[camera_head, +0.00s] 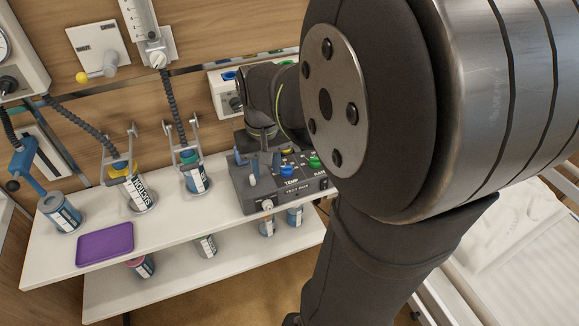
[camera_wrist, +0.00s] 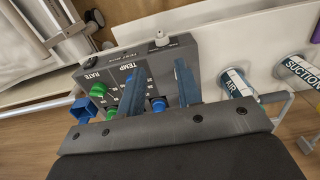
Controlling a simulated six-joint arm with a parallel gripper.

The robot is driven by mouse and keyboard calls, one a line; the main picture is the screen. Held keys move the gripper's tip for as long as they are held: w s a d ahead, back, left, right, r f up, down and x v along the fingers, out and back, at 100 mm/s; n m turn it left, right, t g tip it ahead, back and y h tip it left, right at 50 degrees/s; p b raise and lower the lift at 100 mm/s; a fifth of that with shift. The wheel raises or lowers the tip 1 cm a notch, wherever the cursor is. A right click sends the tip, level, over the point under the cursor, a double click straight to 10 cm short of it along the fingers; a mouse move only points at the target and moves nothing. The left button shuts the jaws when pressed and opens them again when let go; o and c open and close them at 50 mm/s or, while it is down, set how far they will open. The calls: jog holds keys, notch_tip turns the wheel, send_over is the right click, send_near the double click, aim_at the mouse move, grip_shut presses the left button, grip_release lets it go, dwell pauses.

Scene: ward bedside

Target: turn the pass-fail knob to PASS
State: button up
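The dark grey test box (camera_head: 240,193) stands at the right end of the upper white shelf. On its front face is a small white knob (camera_head: 267,204), which also shows in the wrist view (camera_wrist: 161,38) beside a small label that I cannot read. It may be the pass-fail knob; its pointing direction is too small to tell. My gripper (camera_head: 261,167) hangs over the left part of the box. In the wrist view its two blue fingers (camera_wrist: 158,84) are apart with nothing seen between the tips. The white knob lies beyond the tips, apart from them.
Blue (camera_head: 287,171) and green (camera_head: 315,162) knobs sit on the box top near TEMP and RATE. Labelled canisters, SUCTION (camera_head: 140,193) and AIR (camera_head: 195,179), stand left of the box. A purple tray (camera_head: 105,244) lies farther left. My arm hides the right side.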

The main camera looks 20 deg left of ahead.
aim_at(271, 207)
notch_tip(271, 207, down, 14)
jog(key=shift+f, duration=0.1)
jog(key=shift+c, duration=0.4)
jog(key=c, duration=0.6)
jog(key=shift+o, duration=0.2)
jog(key=shift+w+d+f+g+y, duration=0.1)
jog(key=shift+w+d+g+y, duration=0.05)
jog(key=shift+g+y, duration=0.5)
jog(key=shift+w+d+g+y, duration=0.15)
jog(key=shift+d+g+y, duration=0.05)
jog(key=shift+g+y, duration=0.4)
jog(key=shift+w+d+f+g+y, duration=0.1)
jog(key=shift+w+d+g+y, duration=0.05)
jog(key=shift+g+y, duration=0.5)
jog(key=o, duration=0.6)
jog(key=shift+o, duration=0.2)
jog(key=shift+r, duration=0.1)
